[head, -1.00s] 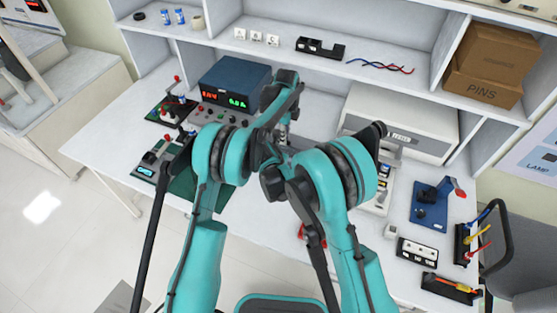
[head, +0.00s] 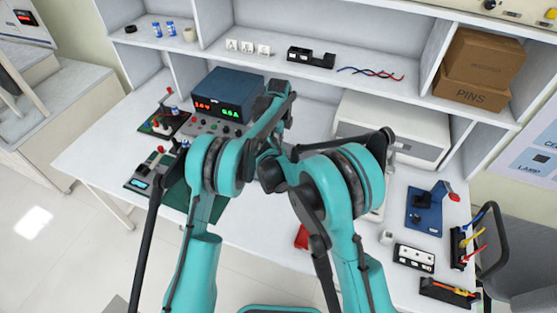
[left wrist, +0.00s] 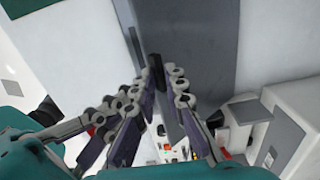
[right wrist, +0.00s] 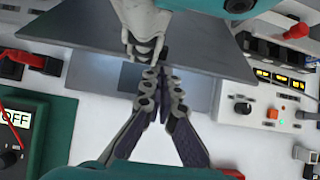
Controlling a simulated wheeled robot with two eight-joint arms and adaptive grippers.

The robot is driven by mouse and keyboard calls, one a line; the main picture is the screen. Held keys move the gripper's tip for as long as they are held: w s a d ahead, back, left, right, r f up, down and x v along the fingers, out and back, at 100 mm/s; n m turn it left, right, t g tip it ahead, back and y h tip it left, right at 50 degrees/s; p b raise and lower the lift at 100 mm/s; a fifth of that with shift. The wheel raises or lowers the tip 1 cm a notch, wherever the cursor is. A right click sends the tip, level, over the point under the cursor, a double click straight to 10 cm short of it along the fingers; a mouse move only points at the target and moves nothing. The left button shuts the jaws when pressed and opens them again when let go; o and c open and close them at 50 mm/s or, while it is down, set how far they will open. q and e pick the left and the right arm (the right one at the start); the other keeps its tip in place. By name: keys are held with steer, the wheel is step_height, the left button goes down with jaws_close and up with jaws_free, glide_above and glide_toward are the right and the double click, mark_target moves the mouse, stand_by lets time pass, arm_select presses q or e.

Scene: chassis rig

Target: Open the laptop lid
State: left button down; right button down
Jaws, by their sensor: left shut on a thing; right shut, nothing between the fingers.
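The laptop is hidden behind my arms in the head view. Its lid shows as a dark grey slanted panel in the right wrist view (right wrist: 90,42) and as a large grey panel in the left wrist view (left wrist: 205,45). A lighter grey flat part, seemingly the base (right wrist: 190,92), lies below it on the white table. My left gripper (right wrist: 145,48) is shut on the lid's edge; it also shows in the left wrist view (left wrist: 166,80). My right gripper (right wrist: 161,78) is shut and empty, its tips close to the lid's lower side. I cannot tell whether they touch it.
A blue power supply (head: 225,95) stands at the back left and a white box-shaped instrument (head: 390,130) at the back right. A green-faced meter (right wrist: 22,125) lies left of my right gripper. A blue stand (head: 425,208) and several small modules crowd the table's right side.

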arm_select(q)
steer(key=c, duration=1.9)
jaws_free()
steer(key=shift+w+d+f, duration=0.25)
steer(key=shift+d+f, duration=0.05)
steer(key=shift+o, duration=1.3)
steer(key=shift+w+f, duration=0.1)
steer(key=shift+w, duration=0.05)
arm_select(e)
steer(key=shift+w+d, duration=0.25)
steer(key=shift+w, duration=0.15)
steer(key=shift+f, duration=0.1)
